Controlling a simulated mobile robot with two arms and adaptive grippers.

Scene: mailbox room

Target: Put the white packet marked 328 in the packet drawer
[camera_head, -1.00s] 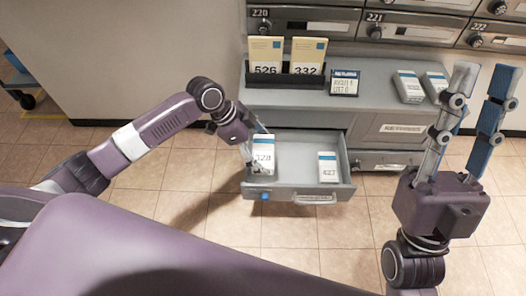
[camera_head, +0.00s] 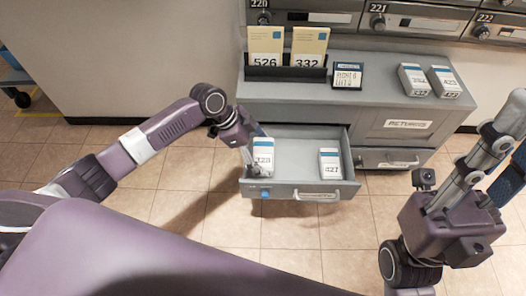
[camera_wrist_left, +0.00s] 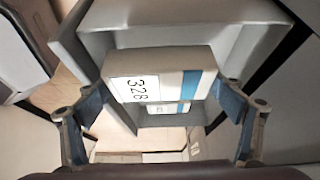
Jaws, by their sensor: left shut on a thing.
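The white packet marked 328 (camera_head: 264,158) has a blue stripe and is at the left front of the open packet drawer (camera_head: 298,188). My left gripper (camera_head: 256,150) is shut on it. In the left wrist view the packet (camera_wrist_left: 150,82) spans between the two fingers, with the drawer walls around and beyond it. I cannot tell whether it touches the drawer floor. A second white packet marked 427 (camera_head: 330,163) lies at the drawer's right side. My right gripper (camera_head: 507,135) is at the right edge, its fingers apart and empty, away from the cabinet.
Two yellow packets, 526 (camera_head: 265,45) and 332 (camera_head: 309,46), stand in a black holder on the grey cabinet (camera_head: 300,95). A small dark sign (camera_head: 347,76) and two white packets (camera_head: 415,79) are to their right. The returns drawer (camera_head: 408,124) is shut. Mailboxes line the back.

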